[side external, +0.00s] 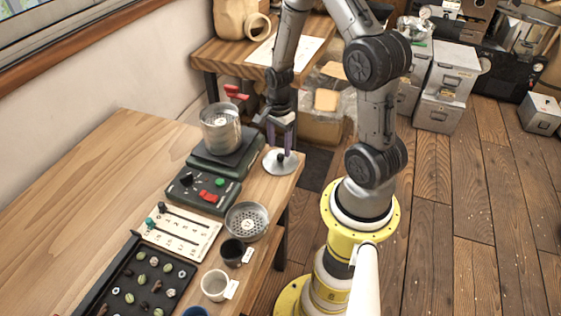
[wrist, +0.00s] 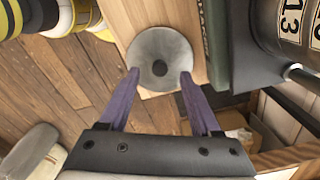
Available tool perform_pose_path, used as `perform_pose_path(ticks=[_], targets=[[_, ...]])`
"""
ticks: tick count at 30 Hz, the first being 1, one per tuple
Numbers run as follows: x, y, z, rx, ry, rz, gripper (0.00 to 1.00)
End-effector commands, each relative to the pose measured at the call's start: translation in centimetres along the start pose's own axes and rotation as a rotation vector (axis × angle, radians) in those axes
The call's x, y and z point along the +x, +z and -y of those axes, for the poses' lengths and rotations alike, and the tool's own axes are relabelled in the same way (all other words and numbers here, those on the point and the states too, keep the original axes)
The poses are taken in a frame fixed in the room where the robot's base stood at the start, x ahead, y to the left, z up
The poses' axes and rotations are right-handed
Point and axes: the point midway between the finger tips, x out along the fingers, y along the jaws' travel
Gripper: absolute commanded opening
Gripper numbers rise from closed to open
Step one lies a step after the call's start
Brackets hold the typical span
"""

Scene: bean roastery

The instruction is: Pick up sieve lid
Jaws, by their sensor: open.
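The sieve lid (side external: 277,164) is a round grey metal disc with a dark knob in its middle. It lies flat near the table's right corner in the side view. In the wrist view the sieve lid (wrist: 155,50) shows from above, with its dark knob between and just beyond my fingertips. My gripper (side external: 281,152) is open, with purple fingers pointing down over the lid. In the wrist view my gripper (wrist: 160,76) has its two fingers apart on either side of the knob, and nothing is held. I cannot tell whether the fingertips touch the lid.
A metal canister (side external: 221,130) stands on a dark scale beside the lid. A control box (side external: 203,188) with red and green buttons, a perforated sieve (side external: 246,222), cups (side external: 215,285) and a black bean tray (side external: 130,280) line the table. The table's left side is clear.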

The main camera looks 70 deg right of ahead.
Motion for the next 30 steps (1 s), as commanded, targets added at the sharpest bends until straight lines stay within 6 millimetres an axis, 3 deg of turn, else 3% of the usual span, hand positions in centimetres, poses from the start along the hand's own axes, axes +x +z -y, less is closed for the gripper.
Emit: perform_pose_path(ticks=[7,17,27,30], targets=[[3.4,-0.5,0.0,0.0,0.004,0.0,0.64],[3.9,-0.5,0.1,0.0,-0.001,-0.001,0.63],[3.8,-0.5,0.1,0.0,0.0,-0.001,0.01],[3.8,-0.5,0.1,0.0,0.0,-0.001,0.0]])
